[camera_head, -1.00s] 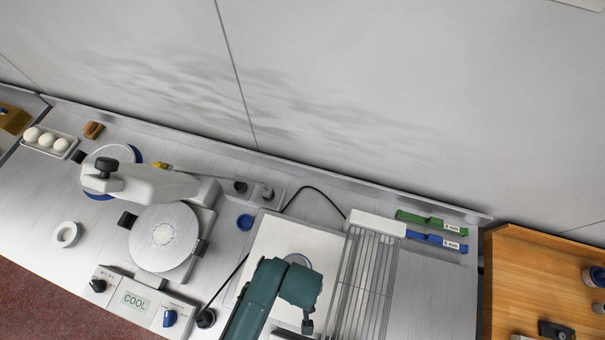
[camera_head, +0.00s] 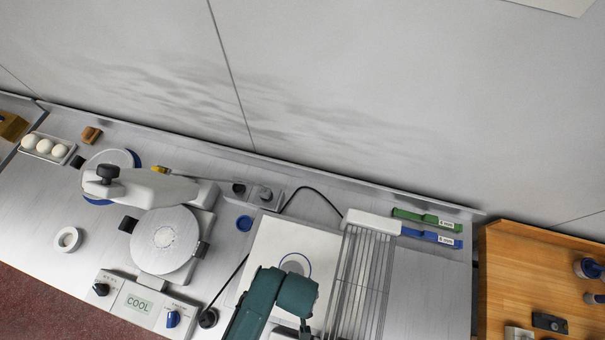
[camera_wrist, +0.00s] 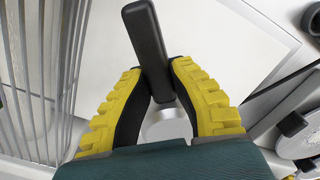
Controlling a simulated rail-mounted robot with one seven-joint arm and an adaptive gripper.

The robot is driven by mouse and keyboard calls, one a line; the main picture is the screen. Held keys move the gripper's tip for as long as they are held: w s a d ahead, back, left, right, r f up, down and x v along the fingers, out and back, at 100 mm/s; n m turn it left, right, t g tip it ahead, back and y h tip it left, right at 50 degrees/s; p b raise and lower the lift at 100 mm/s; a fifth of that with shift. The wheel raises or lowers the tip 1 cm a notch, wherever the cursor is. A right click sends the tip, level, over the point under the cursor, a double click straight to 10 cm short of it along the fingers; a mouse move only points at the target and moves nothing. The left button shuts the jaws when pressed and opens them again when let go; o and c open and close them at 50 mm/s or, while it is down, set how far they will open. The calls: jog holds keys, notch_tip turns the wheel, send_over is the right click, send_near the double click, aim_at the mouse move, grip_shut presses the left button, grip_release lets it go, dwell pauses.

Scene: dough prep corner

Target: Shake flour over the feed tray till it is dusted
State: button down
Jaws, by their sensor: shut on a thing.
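My gripper (camera_wrist: 157,70) is shut on a black handle (camera_wrist: 147,35) in the wrist view. A pale rounded part (camera_wrist: 168,125) shows beyond it, between the yellow fingers; I cannot tell whether it belongs to the held thing. In the head view my teal wrist is over the front of a white flat tray (camera_head: 264,252) marked with a blue ring (camera_head: 295,264), apparently the feed tray. The fingers are hidden there. The tray surface also shows in the wrist view (camera_wrist: 225,45). I can make out no flour on it.
A slatted metal rack (camera_head: 362,275) adjoins the tray's right side. A round-plate press (camera_head: 164,238) with a COOL display box (camera_head: 138,304) stands left. Green (camera_head: 420,217) and blue (camera_head: 432,237) tools lie at the back right. A blue cap (camera_head: 244,223) and cables lie near the tray.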

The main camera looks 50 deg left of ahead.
jog(key=shift+w+a, duration=0.55)
jog(key=shift+w, duration=0.3)
jog(key=shift+w+a, duration=0.55)
jog(key=shift+w, duration=0.3)
jog(key=shift+s+d, duration=0.55)
jog(key=shift+s, duration=0.3)
jog(key=shift+s+d, duration=0.55)
jog(key=shift+s, duration=0.25)
jog(key=w+a, duration=0.2)
jog(key=w, duration=0.1)
jog(key=shift+w+a, duration=0.1)
jog(key=shift+w, duration=0.05)
